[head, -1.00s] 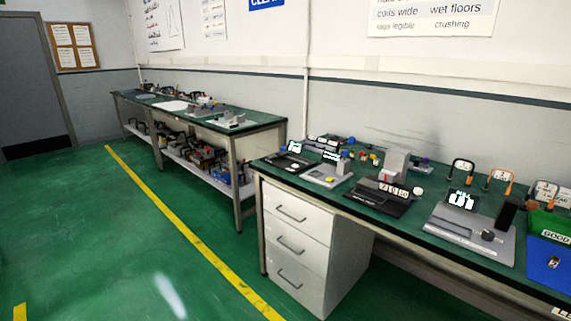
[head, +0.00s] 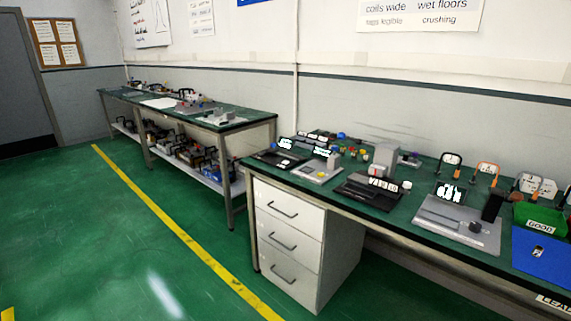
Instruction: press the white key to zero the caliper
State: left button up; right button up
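Several small measuring devices with lit displays stand on the green-topped bench (head: 408,208) at the right. A black device (head: 270,158) at its left end has a display and a small white spot (head: 284,162) that may be a key. A grey device (head: 318,171) with a display stands beside it. A black-based device (head: 366,194) with a grey block has a white display and a white round piece (head: 407,185) at its right end. I cannot tell which one is the caliper. Neither of my grippers is in view.
White drawers (head: 290,242) stand under the bench's left end. A grey plate device (head: 455,226), green bin (head: 541,219) and blue bin (head: 538,256) are at the right. Another bench (head: 245,124) stands farther back. The green floor left of the yellow line (head: 180,234) is clear.

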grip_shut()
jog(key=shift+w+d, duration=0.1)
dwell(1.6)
